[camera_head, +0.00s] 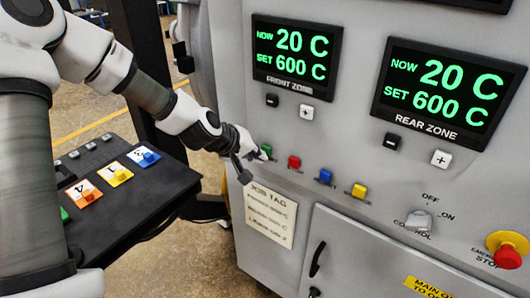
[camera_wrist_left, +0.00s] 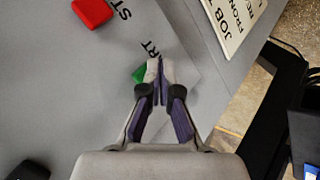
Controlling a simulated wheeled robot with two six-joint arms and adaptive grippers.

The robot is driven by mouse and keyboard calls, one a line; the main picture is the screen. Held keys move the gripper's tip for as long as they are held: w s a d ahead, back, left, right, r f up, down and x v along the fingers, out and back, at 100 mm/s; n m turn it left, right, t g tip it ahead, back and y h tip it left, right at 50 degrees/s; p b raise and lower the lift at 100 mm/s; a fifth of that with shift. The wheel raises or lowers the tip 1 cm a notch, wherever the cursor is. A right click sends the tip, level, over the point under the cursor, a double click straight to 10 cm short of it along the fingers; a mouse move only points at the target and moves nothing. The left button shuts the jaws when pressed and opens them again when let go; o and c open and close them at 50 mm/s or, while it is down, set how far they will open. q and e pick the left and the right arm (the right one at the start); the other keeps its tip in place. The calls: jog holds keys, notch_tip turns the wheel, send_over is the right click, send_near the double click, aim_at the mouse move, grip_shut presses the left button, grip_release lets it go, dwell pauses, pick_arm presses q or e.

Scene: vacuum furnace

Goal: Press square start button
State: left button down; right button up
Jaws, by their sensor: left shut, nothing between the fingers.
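The square green button (camera_head: 266,150) is on the grey furnace panel, at the left end of a row of coloured buttons. In the left wrist view the green button (camera_wrist_left: 138,76) is partly hidden behind my fingertips, beside a label whose visible letters end in "RT". My left gripper (camera_head: 258,155) is shut and empty, its tips at or very close to the green button. In the left wrist view the shut fingertips (camera_wrist_left: 158,70) overlap the button's right side. I cannot tell whether they touch it. My right gripper is not in view.
A red button (camera_head: 294,162), a blue button (camera_head: 325,176) and a yellow button (camera_head: 359,190) continue the row. An emergency stop knob (camera_head: 507,250) is at the lower right. A tag plate (camera_head: 270,212) sits below. A black tray (camera_head: 125,180) with coloured blocks stands at left.

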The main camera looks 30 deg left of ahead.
pick_arm(q)
jog(key=shift+w+b, duration=0.35)
jog(key=shift+b, duration=0.1)
dwell(0.3)
jog(key=shift+r, duration=0.1)
jog(key=shift+s+p, duration=0.9)
jog(key=shift+p, duration=0.35)
jog(key=s+p, duration=0.5)
jog(key=p, duration=0.1)
jog(key=shift+a, duration=0.2)
